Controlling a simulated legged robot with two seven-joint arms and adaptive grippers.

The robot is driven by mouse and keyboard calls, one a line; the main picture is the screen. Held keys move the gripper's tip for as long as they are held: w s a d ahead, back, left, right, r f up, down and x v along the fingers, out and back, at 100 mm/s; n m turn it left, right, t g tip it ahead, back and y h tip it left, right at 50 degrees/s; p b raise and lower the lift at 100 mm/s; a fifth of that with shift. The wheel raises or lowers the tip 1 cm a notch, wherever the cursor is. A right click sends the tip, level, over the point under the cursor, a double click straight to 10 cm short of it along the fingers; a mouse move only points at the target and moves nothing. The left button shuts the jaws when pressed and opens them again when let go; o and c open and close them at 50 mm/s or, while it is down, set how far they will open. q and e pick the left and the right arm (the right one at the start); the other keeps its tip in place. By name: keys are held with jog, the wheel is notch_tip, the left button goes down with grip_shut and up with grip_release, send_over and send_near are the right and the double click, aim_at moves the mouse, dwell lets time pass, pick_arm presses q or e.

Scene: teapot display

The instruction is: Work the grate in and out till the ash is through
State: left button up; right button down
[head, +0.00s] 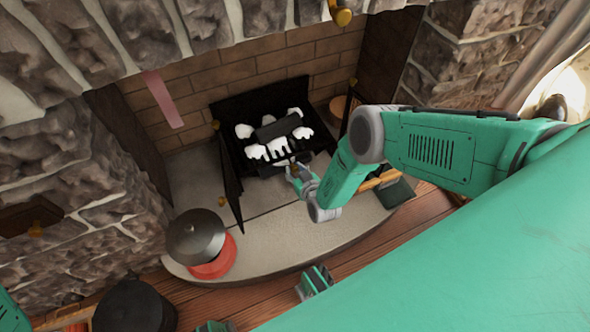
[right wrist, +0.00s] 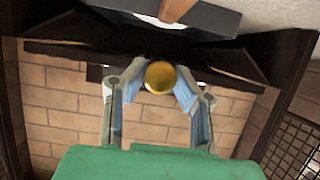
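The black grate (head: 235,112) sits in the fireplace opening, with white ash lumps (head: 282,148) and a dark log-like block (head: 278,127) on it. In the head view my right gripper (head: 298,172) is at the front of the grate. In the right wrist view the fingers of my right gripper (right wrist: 160,82) close from both sides on a round brass knob (right wrist: 160,77). The dark front of the grate (right wrist: 105,45) lies just beyond the knob. What lies under the grate is hidden.
Open black doors stand left (head: 230,188) and right of the grate. A dark lidded pot (head: 195,236) on a red base (head: 222,262) stands on the pale hearth (head: 280,238), front left. A black pot (head: 133,308) is at lower left. The middle of the hearth is clear.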

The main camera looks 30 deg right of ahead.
jog(key=s+p, duration=0.1)
jog(key=s, duration=0.3)
jog(key=shift+s+a+p, duration=0.15)
jog(key=shift+s+p, duration=0.05)
jog(key=shift+p, duration=0.2)
jog(key=shift+s+f, duration=0.1)
jog(key=shift+f, duration=0.05)
jog(key=c, duration=1.3)
grip_release()
jog(key=shift+s, duration=0.1)
jog(key=v, duration=1.2)
